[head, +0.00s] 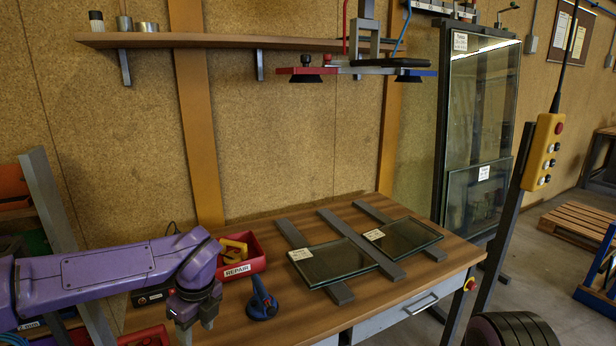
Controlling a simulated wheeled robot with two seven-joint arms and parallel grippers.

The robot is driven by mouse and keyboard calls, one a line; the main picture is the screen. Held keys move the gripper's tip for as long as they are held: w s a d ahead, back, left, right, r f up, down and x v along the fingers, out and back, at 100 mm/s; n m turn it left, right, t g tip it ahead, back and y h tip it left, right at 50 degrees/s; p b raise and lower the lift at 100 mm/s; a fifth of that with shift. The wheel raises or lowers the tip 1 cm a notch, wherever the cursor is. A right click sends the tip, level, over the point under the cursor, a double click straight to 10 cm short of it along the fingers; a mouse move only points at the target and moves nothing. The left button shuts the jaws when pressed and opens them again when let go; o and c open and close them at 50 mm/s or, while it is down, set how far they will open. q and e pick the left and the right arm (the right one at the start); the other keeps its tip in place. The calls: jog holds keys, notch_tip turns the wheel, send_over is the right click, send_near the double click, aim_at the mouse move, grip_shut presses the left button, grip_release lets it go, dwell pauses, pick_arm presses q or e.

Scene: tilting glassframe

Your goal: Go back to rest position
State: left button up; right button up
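My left arm comes in from the left, purple, and bends down over the near left part of the wooden workbench (240,318). My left gripper (196,328) points down at the bench's left side, with its two fingers apart and nothing seen between them. It is left of a blue suction cup lifter (262,302) and apart from it.
Two glass panes (335,262) (405,236) lie on dark bars on the bench. A red REPAIR bin (245,262) stands behind my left gripper. A suction lifting frame (355,68) hangs above. A glass frame (480,130) and yellow control box (543,152) stand right.

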pick_arm(q)
jog(key=s+a+f+m+t+y, duration=0.25)
jog(key=s+f+m, duration=0.35)
jog(key=f+m, duration=0.55)
jog(key=s+a+f+m+t+y, duration=0.25)
jog(key=s+f+m, duration=0.25)
jog(key=f+m, duration=0.65)
jog(key=s+a+f+m+g+h, duration=0.1)
jog(key=s+f+m, duration=0.2)
jog(key=s+m, duration=0.5)
jog(key=s+a+f+m+g+h, duration=0.1)
jog(key=s+f+m, duration=0.3)
jog(key=s+m, duration=0.5)
jog(key=shift+s+a+f+m+h, duration=0.25)
jog(key=shift+s+a+m+h, duration=0.05)
jog(key=shift+s+h, duration=0.45)
